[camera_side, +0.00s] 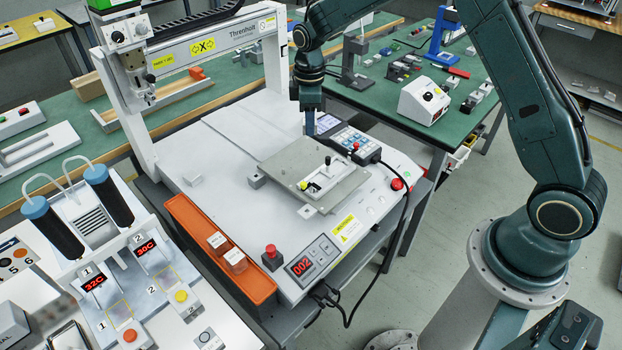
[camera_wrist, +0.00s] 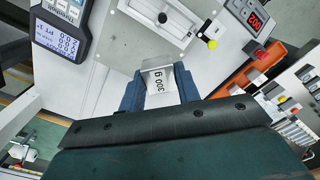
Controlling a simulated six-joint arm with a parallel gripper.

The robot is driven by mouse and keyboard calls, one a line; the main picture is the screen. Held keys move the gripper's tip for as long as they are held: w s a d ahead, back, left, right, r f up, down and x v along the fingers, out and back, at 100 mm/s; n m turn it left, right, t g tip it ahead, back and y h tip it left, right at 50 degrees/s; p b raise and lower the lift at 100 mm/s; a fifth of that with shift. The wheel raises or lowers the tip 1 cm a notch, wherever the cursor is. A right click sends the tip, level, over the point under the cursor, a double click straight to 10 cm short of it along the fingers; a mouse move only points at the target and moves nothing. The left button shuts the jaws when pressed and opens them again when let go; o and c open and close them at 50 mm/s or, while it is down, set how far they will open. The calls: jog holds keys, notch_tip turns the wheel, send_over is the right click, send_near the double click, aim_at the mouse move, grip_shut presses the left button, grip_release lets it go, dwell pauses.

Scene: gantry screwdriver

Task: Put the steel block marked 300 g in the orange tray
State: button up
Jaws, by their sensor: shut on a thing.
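The steel block marked 300 g (camera_wrist: 162,88) is between the two fingers of my gripper (camera_wrist: 160,92) in the wrist view, with its label facing the camera. My gripper (camera_side: 310,108) is shut on it. In the side view my gripper points down over the back right of the white machine bed, and the block shows only as a small pale piece below the fingers. The orange tray (camera_side: 187,214) lies along the left front edge of the bed, left of and nearer than my gripper. Two labelled blocks (camera_side: 217,242) (camera_side: 235,260) sit in its front part.
A grey fixture plate (camera_side: 280,170) with a small white part and clamps lies mid-bed. A keypad unit (camera_side: 352,140) stands right of my gripper. The gantry's left column (camera_side: 135,110) stands behind the tray. A red button (camera_side: 271,251) and counter (camera_side: 303,265) are near the tray's front end.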

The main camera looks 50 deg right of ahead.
jog(key=w+d+r+n, duration=0.2)
jog(key=w+r+n, duration=0.3)
jog(key=w+n, duration=0.2)
jog(key=shift+w+r+n, duration=0.15)
jog(key=shift+w+n, duration=0.15)
jog(key=shift+n, duration=0.7)
jog(key=shift+d, duration=0.1)
send_over(296, 158)
notch_tip(296, 158, down, 16)
jog(key=shift+r, duration=0.1)
jog(key=shift+f, duration=1.95)
jog(key=shift+f, duration=0.15)
jog(key=o, duration=1.2)
jog(key=shift+c, duration=0.2)
